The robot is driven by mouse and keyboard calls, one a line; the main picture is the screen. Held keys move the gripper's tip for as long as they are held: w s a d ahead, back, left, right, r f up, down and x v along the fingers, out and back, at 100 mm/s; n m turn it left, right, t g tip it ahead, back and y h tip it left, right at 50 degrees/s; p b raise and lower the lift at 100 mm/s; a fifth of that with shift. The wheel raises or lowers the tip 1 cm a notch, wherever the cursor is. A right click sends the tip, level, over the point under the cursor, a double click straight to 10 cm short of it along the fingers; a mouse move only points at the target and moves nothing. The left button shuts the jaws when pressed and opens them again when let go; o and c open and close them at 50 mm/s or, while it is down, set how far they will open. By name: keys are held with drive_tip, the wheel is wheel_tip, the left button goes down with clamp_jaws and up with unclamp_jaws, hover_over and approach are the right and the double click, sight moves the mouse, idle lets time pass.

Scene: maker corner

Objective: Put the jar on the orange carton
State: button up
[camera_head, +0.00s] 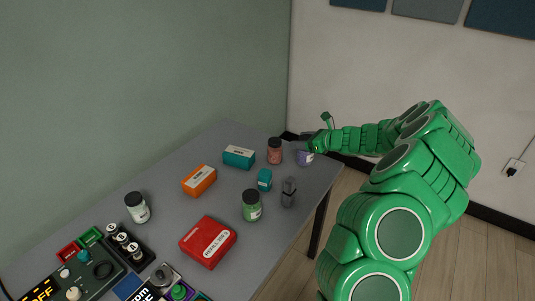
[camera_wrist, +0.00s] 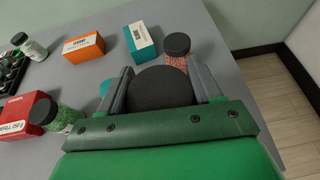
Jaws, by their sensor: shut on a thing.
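A jar with purple contents (camera_head: 305,158) is at the far right end of the table. Its round black lid (camera_wrist: 160,88) fills the space between the fingers in the wrist view. My gripper (camera_head: 312,147) is shut on this jar from above; it also shows in the wrist view (camera_wrist: 162,92). I cannot tell whether the jar touches the table. The orange carton (camera_head: 199,180) lies on the table left of the jar, its top bare. In the wrist view the orange carton (camera_wrist: 84,47) is at upper left, apart from my gripper.
A teal carton (camera_head: 239,156) and a jar with red contents (camera_head: 274,151) stand between jar and orange carton. A small teal box (camera_head: 264,180), a green jar (camera_head: 251,206), a grey object (camera_head: 288,192), a red box (camera_head: 208,242) and a white jar (camera_head: 137,207) stand nearby.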

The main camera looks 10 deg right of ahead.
drive_tip(key=s+a+r+n+g+y, duration=0.1)
drive_tip(key=s+a+r, duration=0.2)
drive_tip(key=a, duration=0.9)
drive_tip(key=s+a+r+n+g+y, duration=0.1)
drive_tip(key=s+a+r, duration=0.2)
drive_tip(key=a, duration=1)
drive_tip(key=s+a+r+n+g+y, duration=0.1)
drive_tip(key=s+a+r, duration=0.2)
drive_tip(key=a, duration=0.9)
drive_tip(key=shift+w+a+f, duration=0.75)
drive_tip(key=shift+w+f, duration=1.35)
drive_tip(key=shift+w, duration=0.05)
drive_tip(key=shift+w+a+f, duration=0.7)
drive_tip(key=shift+w+f, duration=1.45)
drive_tip(key=shift+w+a+f, duration=0.75)
drive_tip(key=shift+w+f, duration=1.35)
drive_tip(key=shift+w, duration=0.05)
drive_tip(key=o, duration=1.3)
drive_tip(key=shift+f, duration=0.15)
drive_tip(key=shift+o, duration=0.2)
drive_tip(key=shift+h, duration=0.3)
